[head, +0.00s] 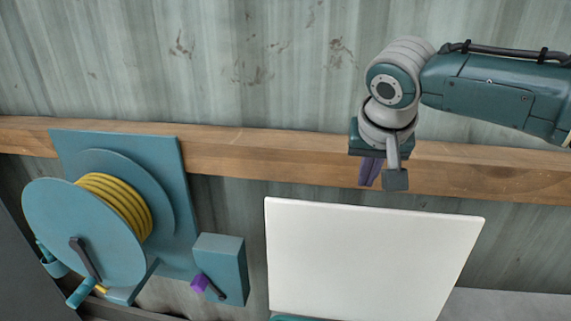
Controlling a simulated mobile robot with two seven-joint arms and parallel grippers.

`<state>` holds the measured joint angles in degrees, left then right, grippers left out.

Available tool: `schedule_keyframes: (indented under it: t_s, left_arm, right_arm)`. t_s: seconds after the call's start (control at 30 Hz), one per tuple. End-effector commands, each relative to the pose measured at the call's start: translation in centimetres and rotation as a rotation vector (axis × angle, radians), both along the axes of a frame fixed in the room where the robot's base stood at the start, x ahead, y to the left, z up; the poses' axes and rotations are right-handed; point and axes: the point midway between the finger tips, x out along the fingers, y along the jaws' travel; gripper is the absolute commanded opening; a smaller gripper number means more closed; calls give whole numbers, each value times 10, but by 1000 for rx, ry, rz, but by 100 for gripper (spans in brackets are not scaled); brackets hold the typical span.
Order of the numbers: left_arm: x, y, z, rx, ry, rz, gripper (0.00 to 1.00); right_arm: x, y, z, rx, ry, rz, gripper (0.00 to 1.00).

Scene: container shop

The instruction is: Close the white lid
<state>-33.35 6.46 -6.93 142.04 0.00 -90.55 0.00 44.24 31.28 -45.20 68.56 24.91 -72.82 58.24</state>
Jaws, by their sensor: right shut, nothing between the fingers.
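The white lid (370,258) stands raised in the lower middle of the head view, its broad face toward me. A thin teal edge (292,318) shows at its lower left, cut off by the picture's bottom. My right gripper (371,172) is above the lid's top edge, in front of the wooden rail, with its purple fingers shut and nothing between them. It looks apart from the lid by a small gap in the picture. The lid's lower edge and whatever it is attached to are out of view. My left gripper is not in view.
A wooden rail (270,152) runs across the corrugated wall (190,60). A teal hose reel (85,235) with yellow hose is mounted at left. A small teal box (222,262) with a purple-ended lever sits between reel and lid. A grey surface (510,305) lies at lower right.

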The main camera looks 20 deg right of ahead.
Motion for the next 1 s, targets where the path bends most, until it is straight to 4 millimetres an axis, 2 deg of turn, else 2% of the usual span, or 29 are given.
schedule_keyframes:
  t_s: [0.03,0.1,0.3,0.77,1.0]
  left_arm:
    - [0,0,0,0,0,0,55]
    - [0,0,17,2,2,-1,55]
    - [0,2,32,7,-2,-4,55]
    - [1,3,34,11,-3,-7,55]
    - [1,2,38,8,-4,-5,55]
  right_arm:
    - [2,-2,-5,-1,2,-2,0]
    - [-10,6,1,-2,4,5,0]
    - [-28,17,-5,-2,2,3,0]
    - [-32,20,-10,-1,-1,1,0]
    - [-35,14,-7,-19,-29,1,0]
